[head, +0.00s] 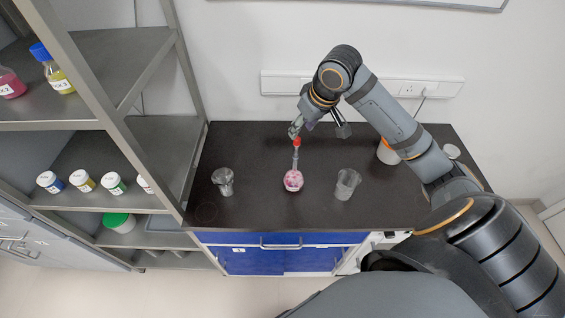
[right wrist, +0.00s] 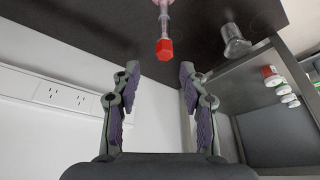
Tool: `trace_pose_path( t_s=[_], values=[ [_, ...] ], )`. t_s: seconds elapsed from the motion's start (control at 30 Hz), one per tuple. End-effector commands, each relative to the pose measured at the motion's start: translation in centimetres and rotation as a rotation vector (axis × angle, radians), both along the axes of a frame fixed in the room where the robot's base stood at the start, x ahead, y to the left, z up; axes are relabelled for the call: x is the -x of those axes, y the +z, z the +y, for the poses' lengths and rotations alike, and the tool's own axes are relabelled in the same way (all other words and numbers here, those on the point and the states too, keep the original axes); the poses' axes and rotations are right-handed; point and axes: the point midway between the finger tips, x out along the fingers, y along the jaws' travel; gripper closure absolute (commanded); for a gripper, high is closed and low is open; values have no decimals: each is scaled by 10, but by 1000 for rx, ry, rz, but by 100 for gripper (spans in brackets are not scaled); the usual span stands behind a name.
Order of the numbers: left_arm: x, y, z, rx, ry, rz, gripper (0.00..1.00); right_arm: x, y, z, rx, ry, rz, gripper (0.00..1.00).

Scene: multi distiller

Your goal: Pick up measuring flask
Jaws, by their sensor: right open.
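The measuring flask (head: 293,181) stands upright on the dark bench top, with pink liquid in its round bulb, a long thin neck and a red stopper. In the right wrist view its red stopper (right wrist: 165,48) and part of the neck show; the bulb is out of frame. My right gripper (head: 316,131) is open and empty, behind and near the stopper in the head view. In the right wrist view the stopper lies ahead of the fingertips (right wrist: 159,72), roughly in line with the gap between them and not touching. My left gripper is not in view.
A glass vessel (head: 223,181) stands left of the flask and a clear beaker (head: 347,184) stands right. An orange and white container (head: 388,151) is partly behind my right arm. Metal shelves (head: 150,150) with bottles border the bench on the left. A socket strip (head: 410,87) runs along the wall.

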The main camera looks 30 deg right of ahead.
Motion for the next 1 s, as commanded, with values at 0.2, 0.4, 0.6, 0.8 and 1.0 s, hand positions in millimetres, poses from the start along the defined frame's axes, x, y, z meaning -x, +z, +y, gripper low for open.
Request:
trace_pose_path(
  t_s=[0.2,0.4,0.6,0.8,1.0],
  values=[
    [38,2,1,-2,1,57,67,-9,-24,4,-9,1,3,56],
    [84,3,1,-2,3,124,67,-18,-48,3,-4,1,1,56],
    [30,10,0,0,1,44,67,-22,-56,4,-5,1,1,56],
    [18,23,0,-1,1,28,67,-34,-88,6,-6,0,2,56],
    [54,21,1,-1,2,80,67,-38,-99,5,-1,1,-1,56]
  ],
)
